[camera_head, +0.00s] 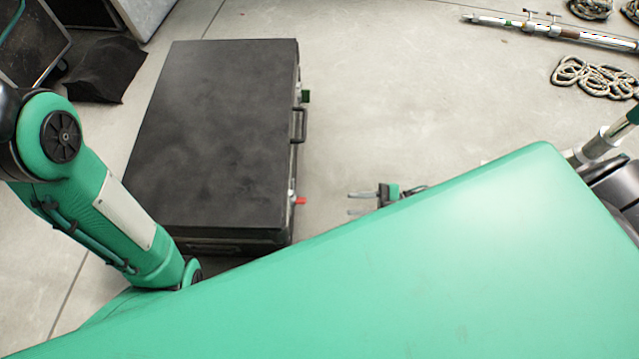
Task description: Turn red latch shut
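A large black case (215,135) lies flat on the floor with its lid down. The red latch (300,201) is small and sticks out from the case's right side, near its front corner. A green latch (306,97) sits farther back on the same side. My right gripper (354,203) is to the right of the red latch, its two fingers spread apart and pointing left toward it. A gap separates the fingertips from the latch, and nothing is between them. My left gripper does not show; only the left arm's upper links are seen.
A black handle (298,125) stands out from the case's right side between the latches. Coiled rope (597,78) and a metal stand (550,32) lie at the upper right. A black cloth-like item (104,69) is at upper left.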

